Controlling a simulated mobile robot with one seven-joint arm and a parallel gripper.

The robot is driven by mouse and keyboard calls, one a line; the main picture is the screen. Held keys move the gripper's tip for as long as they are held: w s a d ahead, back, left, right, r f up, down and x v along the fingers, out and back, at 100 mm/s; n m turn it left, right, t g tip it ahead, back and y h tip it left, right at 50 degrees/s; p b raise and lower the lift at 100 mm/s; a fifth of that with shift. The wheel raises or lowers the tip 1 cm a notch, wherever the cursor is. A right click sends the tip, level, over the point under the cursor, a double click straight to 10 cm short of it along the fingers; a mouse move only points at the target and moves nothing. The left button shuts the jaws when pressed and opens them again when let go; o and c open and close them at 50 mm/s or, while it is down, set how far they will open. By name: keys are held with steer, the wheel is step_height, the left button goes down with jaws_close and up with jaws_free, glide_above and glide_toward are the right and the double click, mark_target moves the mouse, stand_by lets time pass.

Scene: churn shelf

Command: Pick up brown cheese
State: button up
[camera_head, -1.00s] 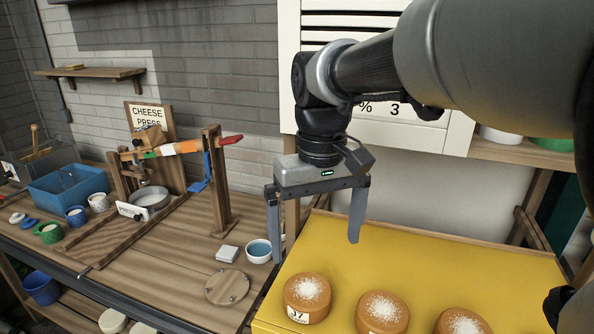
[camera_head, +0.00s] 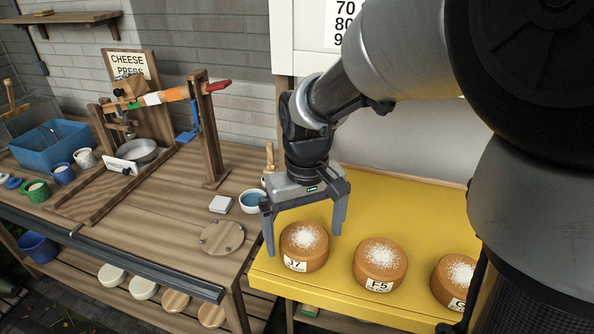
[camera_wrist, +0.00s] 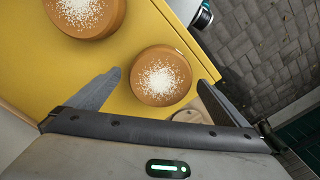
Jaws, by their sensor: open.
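Three brown cheeses with white powder on top sit in a row on a yellow table (camera_head: 345,215).
A second cheese (camera_wrist: 85,12) shows at the wrist view's top. The wall stands behind.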

mark_target(305, 237)
steer(key=shift+f, duration=1.35)
steer(key=c, duration=1.5)
steer(key=shift+o, duration=0.2)
step_height(305, 237, up, 10)
steer(key=shift+r+p, duration=0.1)
steer(key=shift+p, duration=0.35)
